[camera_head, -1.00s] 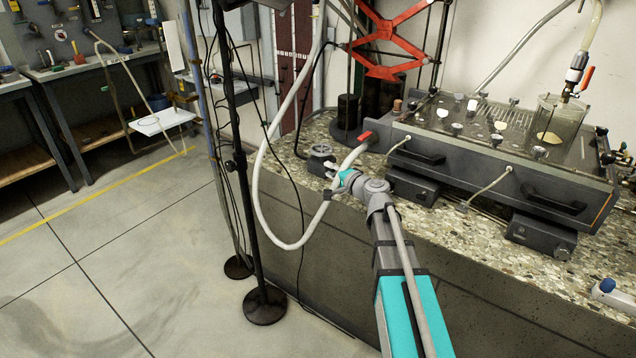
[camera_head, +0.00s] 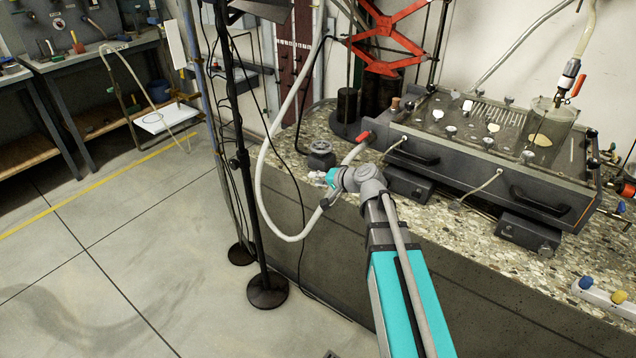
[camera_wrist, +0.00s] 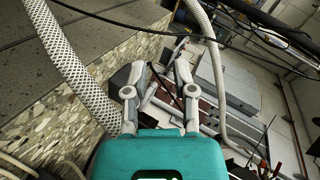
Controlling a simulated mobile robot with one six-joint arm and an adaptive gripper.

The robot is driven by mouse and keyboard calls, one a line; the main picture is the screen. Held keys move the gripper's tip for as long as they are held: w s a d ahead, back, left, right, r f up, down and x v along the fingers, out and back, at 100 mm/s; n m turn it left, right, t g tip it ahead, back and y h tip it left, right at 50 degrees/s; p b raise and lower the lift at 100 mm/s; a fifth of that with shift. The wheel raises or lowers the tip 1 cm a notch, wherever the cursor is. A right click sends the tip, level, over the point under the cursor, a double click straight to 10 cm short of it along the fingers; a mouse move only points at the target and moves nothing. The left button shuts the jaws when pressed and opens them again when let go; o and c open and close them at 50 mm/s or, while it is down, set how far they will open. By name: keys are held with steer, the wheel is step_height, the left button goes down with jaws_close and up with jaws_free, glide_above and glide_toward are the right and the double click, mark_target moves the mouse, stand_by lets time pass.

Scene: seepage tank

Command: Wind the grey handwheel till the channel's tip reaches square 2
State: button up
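A grey round wheel-like part (camera_head: 320,154), which looks like the handwheel, sits on the pebbled counter near its left end. My gripper (camera_head: 316,178) is just in front of and below it in the head view, and the two look apart. In the wrist view my gripper (camera_wrist: 160,75) has its two fingers spread with nothing between them. The handwheel cannot be made out in the wrist view. I cannot pick out the channel's tip or any numbered squares.
A dark tank (camera_head: 470,150) with a clear beaker (camera_head: 550,122) stands on the counter (camera_head: 450,235). A pale hose (camera_head: 262,190) loops beside my gripper. A black stand (camera_head: 245,180) rises in front. Open floor (camera_head: 120,260) lies to the left.

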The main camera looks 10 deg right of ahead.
steer(key=s+r+n+g+h+p, duration=0.1)
steer(key=s+n+g+p, duration=0.1)
steer(key=s+p, duration=0.3)
steer(key=shift+s+a+r+n+g, duration=0.15)
steer(key=shift+s+a+n+g, duration=0.25)
steer(key=shift+g, duration=0.3)
steer(key=shift+s+h, duration=0.15)
steer(key=shift+h, duration=0.15)
steer(key=s+d+f+n+g+h, duration=0.1)
steer(key=s+d+f+g+h, duration=0.2)
steer(key=s, duration=0.4)
steer(key=s+d+f+n+g+h, duration=0.2)
steer(key=s+d+f+g+h, duration=0.15)
steer(key=s, duration=0.45)
step_height(320, 180, up, 14)
steer(key=p, duration=1.4)
steer(key=shift+s+r+h, duration=0.2)
steer(key=shift+r+h, duration=0.05)
steer(key=shift+h, duration=0.1)
steer(key=shift+a, duration=0.1)
stand_by(0.6)
